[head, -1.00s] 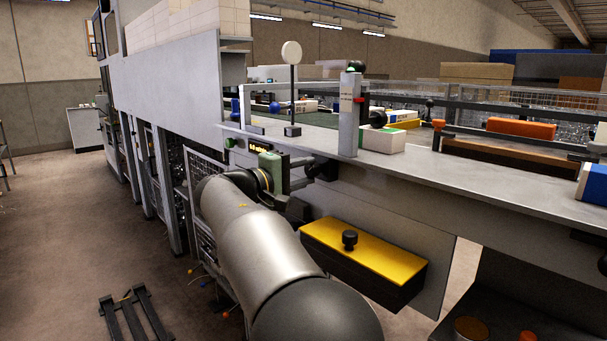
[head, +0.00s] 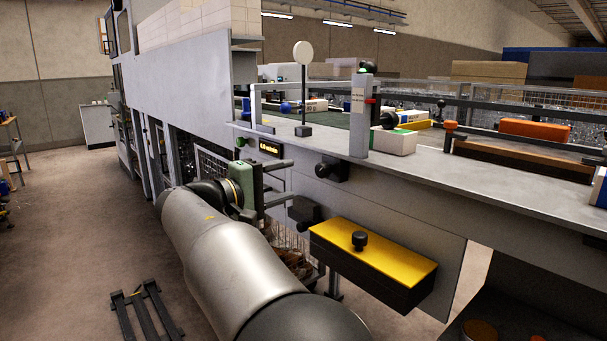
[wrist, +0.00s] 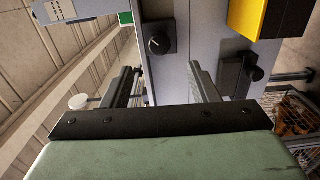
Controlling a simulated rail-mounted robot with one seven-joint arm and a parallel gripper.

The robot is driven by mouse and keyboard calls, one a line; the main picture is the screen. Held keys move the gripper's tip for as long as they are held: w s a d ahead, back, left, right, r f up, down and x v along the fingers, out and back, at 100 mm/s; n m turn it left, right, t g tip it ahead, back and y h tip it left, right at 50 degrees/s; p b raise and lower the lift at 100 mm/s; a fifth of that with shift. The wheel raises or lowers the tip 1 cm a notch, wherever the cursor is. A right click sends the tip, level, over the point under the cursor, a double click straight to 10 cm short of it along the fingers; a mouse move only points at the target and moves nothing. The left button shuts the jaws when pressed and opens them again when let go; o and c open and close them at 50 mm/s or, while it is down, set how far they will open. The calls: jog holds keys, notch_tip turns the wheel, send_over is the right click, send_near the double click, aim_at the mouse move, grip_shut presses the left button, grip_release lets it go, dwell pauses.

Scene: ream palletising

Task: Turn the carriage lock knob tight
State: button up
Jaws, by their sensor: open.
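A black round knob (head: 332,168) sits on the front panel below the bench top. In the wrist view this knob (wrist: 158,44) shows a short white mark on its face. A second black knob on a block (head: 303,212) is lower on the same panel and also shows in the wrist view (wrist: 252,73). No label tells which is the carriage lock. My gripper (head: 293,181) is open and empty, left of the upper knob and apart from it. In the wrist view its two fingers (wrist: 161,68) stand either side of a gap, with the upper knob beyond their tips.
A yellow-topped box (head: 385,258) with a black knob juts out at lower right. A small lit display (head: 270,148) and a green button are on the panel near my gripper. A grey post (head: 360,120) and a white-topped stand (head: 303,85) rise from the bench. A dark rack lies on the floor.

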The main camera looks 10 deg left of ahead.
jog(key=v, duration=0.8)
jog(key=shift+s+a+p, duration=0.2)
jog(key=shift+p, duration=0.2)
jog(key=s+d+f+m+g+y+p, duration=0.15)
jog(key=d+g+p, duration=0.3)
jog(key=d, duration=0.75)
jog(key=s+d+f+g+y+p, duration=0.2)
jog(key=d+f+g+y+p, duration=0.3)
jog(key=d, duration=0.7)
jog(key=s+d+f+m+g+y+p, duration=0.1)
jog(key=s+d+m+y+p, duration=0.1)
jog(key=s, duration=0.5)
jog(key=s+d+m+g+y+p, duration=0.1)
jog(key=s+d+m+y+p, duration=0.1)
jog(key=s+p, duration=0.3)
jog(key=s+d+f+m+g+y+p, duration=0.1)
jog(key=s+d+m+y+p, duration=0.1)
jog(key=s, duration=0.9)
jog(key=shift+d+f+m+p, duration=0.3)
jog(key=shift+d+m+p, duration=0.2)
jog(key=shift+p, duration=0.5)
jog(key=shift+w+y, duration=0.1)
jog(key=shift+y, duration=0.15)
